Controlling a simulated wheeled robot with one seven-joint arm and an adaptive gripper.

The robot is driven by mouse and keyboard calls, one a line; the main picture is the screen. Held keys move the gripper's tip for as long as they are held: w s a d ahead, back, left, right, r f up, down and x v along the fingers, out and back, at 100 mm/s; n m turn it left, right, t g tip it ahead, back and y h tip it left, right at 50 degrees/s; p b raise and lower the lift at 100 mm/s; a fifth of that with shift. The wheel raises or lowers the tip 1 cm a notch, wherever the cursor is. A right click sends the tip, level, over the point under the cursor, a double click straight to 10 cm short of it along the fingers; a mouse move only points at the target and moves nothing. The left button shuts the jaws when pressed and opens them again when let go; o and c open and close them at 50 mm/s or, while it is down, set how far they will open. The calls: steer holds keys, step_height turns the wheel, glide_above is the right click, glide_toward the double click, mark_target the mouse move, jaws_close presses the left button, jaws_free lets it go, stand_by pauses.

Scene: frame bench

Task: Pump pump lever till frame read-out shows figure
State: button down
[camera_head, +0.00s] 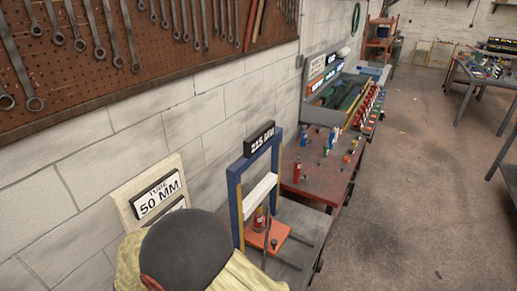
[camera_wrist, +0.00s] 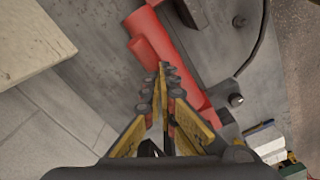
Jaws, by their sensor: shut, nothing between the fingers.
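The blue press frame (camera_head: 235,205) stands on the bench in the head view, with a white crossbar (camera_head: 261,193) across it. Its black read-out (camera_head: 259,139) on top shows 225 and small letters that are hard to read. An orange plate (camera_head: 267,238) lies low at the frame. My gripper (camera_wrist: 163,70) shows in the wrist view, its fingers together and empty. Beyond and below the fingertips is a long red part (camera_wrist: 165,42), which looks like the pump. I cannot tell which piece is the lever or whether the fingers touch it. The gripper is hidden in the head view.
A board reading TUBE 50 MM (camera_head: 158,196) leans at the wall, left of the frame. A red bench top (camera_head: 315,175) with small bottles and a tool rack (camera_head: 345,100) lies beyond. A dark curved hose (camera_wrist: 262,45) runs right of the red part.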

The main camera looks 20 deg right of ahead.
step_height(320, 180, down, 6)
steer(key=b, duration=0.3)
steer(key=shift+f, duration=0.25)
steer(key=shift+r+p, duration=2.35)
steer(key=shift+r, duration=2)
